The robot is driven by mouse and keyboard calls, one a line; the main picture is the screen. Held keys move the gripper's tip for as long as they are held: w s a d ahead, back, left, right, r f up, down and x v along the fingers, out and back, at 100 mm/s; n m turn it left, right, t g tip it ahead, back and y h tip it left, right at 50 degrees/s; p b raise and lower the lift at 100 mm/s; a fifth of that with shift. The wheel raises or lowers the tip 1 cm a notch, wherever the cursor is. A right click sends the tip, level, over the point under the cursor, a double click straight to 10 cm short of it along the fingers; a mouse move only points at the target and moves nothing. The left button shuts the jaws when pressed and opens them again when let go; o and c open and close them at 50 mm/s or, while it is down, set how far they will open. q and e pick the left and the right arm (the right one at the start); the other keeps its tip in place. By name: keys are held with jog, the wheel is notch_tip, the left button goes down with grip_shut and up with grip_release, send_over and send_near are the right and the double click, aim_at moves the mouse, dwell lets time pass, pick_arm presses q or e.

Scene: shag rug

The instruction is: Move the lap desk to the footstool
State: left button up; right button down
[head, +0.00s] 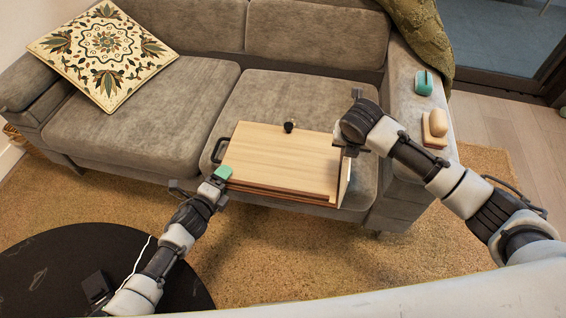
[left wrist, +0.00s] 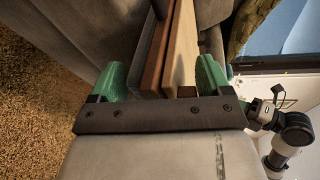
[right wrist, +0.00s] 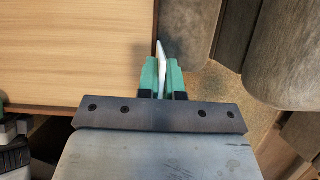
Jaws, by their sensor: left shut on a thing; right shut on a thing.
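The lap desk (head: 280,158), a pale wooden board with a darker brown edge, is over the front of the sofa's right seat. I cannot tell whether it touches the cushion. My left gripper (head: 222,174) is shut on its left front corner; in the left wrist view the layered boards (left wrist: 180,55) lie between the green fingers. My right gripper (head: 346,150) is at its right side. In the right wrist view its fingers (right wrist: 162,75) are shut on a thin pale piece beside the board (right wrist: 75,50), seemingly the lap desk's side panel. I cannot make out a footstool.
The grey sofa (head: 140,115) has a patterned cushion (head: 103,52) at left. A teal object (head: 424,83) and a wooden object (head: 435,128) sit on its right armrest. A black round top (head: 50,265) is at lower left. The tan rug (head: 280,255) in front is clear.

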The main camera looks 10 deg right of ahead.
pick_arm(q)
jog(key=shift+w+r, duration=0.1)
jog(key=shift+r, duration=0.1)
pick_arm(e)
jog(key=shift+d, duration=0.2)
pick_arm(q)
jog(key=shift+w+d+r, duration=0.1)
jog(key=shift+w+r, duration=0.05)
jog(key=shift+r, duration=0.1)
pick_arm(e)
jog(key=shift+w+r, duration=0.15)
jog(key=shift+r, duration=0.05)
jog(key=shift+r, duration=0.1)
